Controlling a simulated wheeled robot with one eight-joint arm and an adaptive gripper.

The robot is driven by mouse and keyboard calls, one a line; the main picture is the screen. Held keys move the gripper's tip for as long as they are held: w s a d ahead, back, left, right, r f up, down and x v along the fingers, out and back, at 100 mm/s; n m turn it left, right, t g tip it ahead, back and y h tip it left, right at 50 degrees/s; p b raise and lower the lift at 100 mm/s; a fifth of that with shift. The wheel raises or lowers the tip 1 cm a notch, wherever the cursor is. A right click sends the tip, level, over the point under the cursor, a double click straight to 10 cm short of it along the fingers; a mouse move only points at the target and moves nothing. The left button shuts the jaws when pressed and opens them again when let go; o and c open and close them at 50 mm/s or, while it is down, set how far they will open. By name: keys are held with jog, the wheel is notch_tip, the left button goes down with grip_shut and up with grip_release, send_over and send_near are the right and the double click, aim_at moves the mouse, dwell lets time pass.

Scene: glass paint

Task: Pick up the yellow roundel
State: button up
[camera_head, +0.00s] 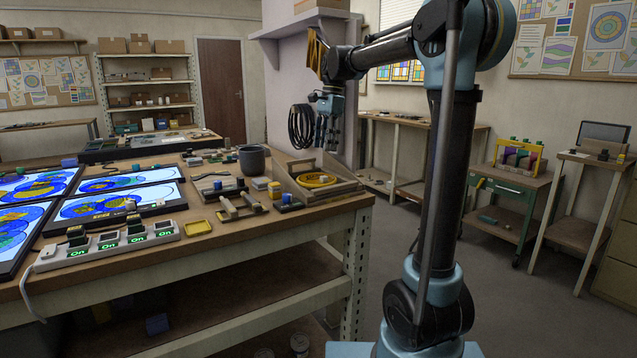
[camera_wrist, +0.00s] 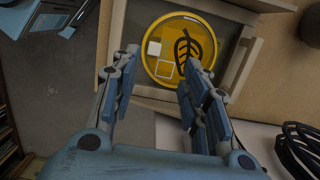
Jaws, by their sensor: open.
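The yellow roundel (camera_wrist: 200,75) is a flat yellow disc with a dark leaf outline and two small squares, one pale and one outlined. It lies inside a shallow wooden tray (camera_wrist: 242,75). In the head view the roundel (camera_head: 317,180) lies in the tray (camera_head: 343,188) at the right end of the workbench. My gripper (camera_wrist: 158,72) is open and empty. In the head view my gripper (camera_head: 327,148) hangs above the tray, apart from the roundel.
A black cable coil (camera_head: 301,127) hangs by the wall behind the tray. Small colored blocks (camera_head: 286,198), a wooden holder (camera_head: 240,207) and a dark cup (camera_head: 252,158) stand left of the tray. Lit panels (camera_head: 118,204) and a power strip (camera_head: 110,246) lie farther left.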

aim_at(317, 177)
jog(key=f, duration=0.5)
jog(key=shift+s+a+f, duration=0.15)
jog(key=shift+s+a, duration=0.1)
jog(key=shift+a, duration=0.05)
jog(key=shift+s+d+f, duration=0.1)
jog(key=shift+f, duration=1.25)
jog(key=shift+s+d+f, duration=0.1)
jog(key=shift+f, duration=1.25)
grip_shut()
